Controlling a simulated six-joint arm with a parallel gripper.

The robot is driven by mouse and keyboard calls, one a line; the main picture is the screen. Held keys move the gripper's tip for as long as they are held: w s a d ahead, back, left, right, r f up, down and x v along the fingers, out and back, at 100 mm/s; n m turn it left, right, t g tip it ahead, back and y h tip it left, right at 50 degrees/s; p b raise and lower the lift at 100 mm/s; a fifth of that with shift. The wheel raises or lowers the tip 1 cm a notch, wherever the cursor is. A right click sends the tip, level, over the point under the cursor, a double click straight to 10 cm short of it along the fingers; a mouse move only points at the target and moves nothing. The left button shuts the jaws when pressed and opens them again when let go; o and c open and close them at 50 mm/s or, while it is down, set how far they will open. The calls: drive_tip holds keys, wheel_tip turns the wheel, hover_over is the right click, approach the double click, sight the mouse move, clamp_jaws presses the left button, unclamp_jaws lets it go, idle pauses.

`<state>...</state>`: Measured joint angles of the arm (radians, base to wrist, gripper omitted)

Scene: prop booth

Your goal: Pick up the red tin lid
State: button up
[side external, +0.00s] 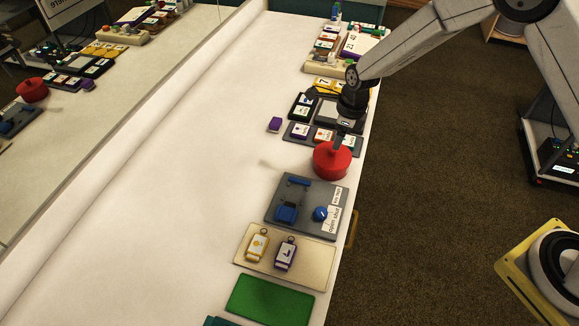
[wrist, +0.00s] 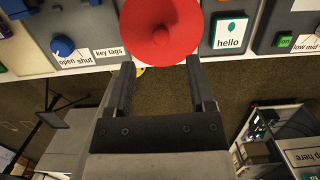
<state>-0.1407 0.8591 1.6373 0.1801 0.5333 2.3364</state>
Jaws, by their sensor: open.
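The red tin lid (side external: 332,160) is round with a raised knob and sits on the white table near its right edge. I cannot tell the lid from any red tin below it. My gripper (side external: 339,142) hangs just over it, overlapping its far side in the side view. In the wrist view the red lid (wrist: 165,30) shows at the top, cut off by the frame. The lid lies beyond the fingertips.
A grey board (side external: 309,205) with a blue knob lies on the near side, and a board with purple, red and green cards (side external: 304,134) on the far side. The white table's (side external: 190,170) middle is clear. A mirror (side external: 100,90) lines the left.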

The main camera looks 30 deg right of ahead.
sight(333, 153)
drive_tip(key=shift+f, duration=0.15)
drive_tip(key=shift+w+a+f, duration=0.1)
drive_tip(key=shift+f, duration=0.75)
drive_tip(key=shift+w+a+f, duration=0.15)
drive_tip(key=shift+f, duration=0.65)
drive_tip(key=shift+w+a+f, duration=0.1)
drive_tip(key=shift+f, duration=0.75)
clamp_jaws()
